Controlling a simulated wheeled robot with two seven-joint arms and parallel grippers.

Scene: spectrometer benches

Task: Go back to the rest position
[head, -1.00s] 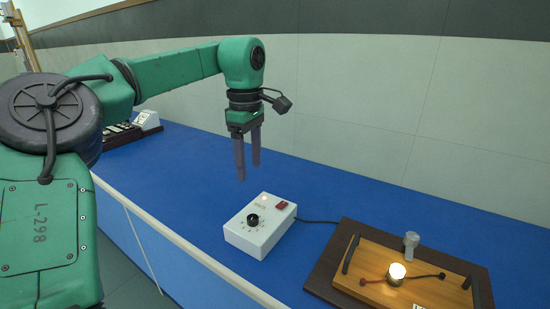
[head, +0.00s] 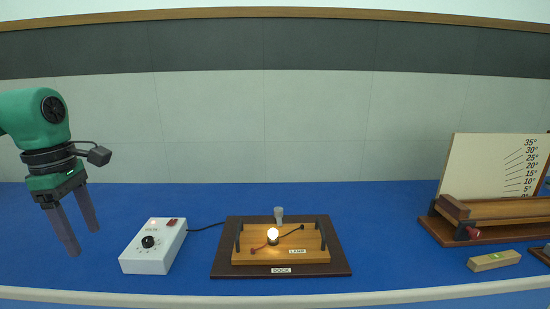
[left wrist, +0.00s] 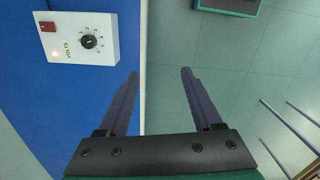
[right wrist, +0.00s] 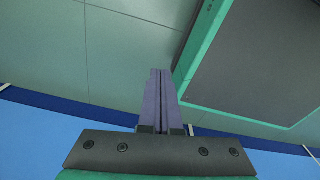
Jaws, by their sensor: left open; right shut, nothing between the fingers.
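My left gripper (head: 78,236) is open and empty at the left of the head view, with its fingers pointing down, left of a white volts box (head: 153,246). In the left wrist view its two fingers (left wrist: 157,75) stand apart with nothing between them, and the box (left wrist: 82,38) with its black knob lies at the upper left. My right gripper is outside the head view. In the right wrist view its fingers (right wrist: 161,75) are together and empty, with floor and a green-edged dark panel beyond them.
A blue bench (head: 390,235) spans the head view. On it a dark dock board (head: 220,268) carries a wooden lamp base (head: 250,257) with a lit bulb (head: 273,233). At right are a wooden stand with an angle board (head: 480,165) and a small wooden block (head: 492,261).

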